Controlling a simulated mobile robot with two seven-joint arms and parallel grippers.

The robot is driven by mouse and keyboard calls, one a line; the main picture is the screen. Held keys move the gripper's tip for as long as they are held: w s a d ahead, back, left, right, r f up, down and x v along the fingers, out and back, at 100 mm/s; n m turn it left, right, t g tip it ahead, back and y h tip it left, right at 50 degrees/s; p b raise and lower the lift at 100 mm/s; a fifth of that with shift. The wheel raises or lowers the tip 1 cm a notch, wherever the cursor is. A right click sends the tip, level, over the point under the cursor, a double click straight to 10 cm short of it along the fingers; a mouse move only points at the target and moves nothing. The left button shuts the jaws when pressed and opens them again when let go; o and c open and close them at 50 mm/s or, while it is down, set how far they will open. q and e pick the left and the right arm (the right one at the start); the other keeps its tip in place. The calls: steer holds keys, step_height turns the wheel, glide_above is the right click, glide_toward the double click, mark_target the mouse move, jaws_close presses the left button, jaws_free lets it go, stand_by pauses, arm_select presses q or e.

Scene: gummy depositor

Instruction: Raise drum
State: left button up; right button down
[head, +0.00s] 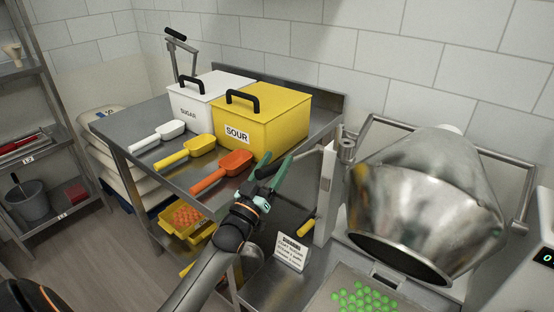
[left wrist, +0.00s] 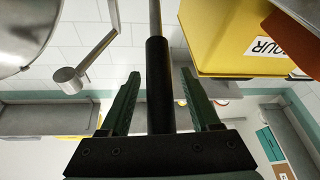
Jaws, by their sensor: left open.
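The steel drum (head: 425,200) is at the right of the head view, tilted with its dark mouth facing down and toward the front. Part of it also shows at the upper left of the left wrist view (left wrist: 25,35). A lever with a black grip (left wrist: 158,90) runs between the fingers of my left gripper (head: 279,158). The fingers are open, one on each side of the grip, with gaps showing on both sides. In the head view the black grip (head: 267,172) is partly hidden by the green fingers. My right gripper is not in view.
A steel table holds a white SUGAR bin (head: 198,108), a yellow SOUR bin (head: 275,120) and white, yellow and orange scoops (head: 222,172) close left of my gripper. Green gummies (head: 365,298) lie on a tray below the drum. A small sign (head: 290,254) stands nearby.

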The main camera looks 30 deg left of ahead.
arm_select(q)
steer(key=shift+w+r, duration=0.2)
steer(key=shift+w, duration=0.3)
jaws_close()
stand_by(1.2)
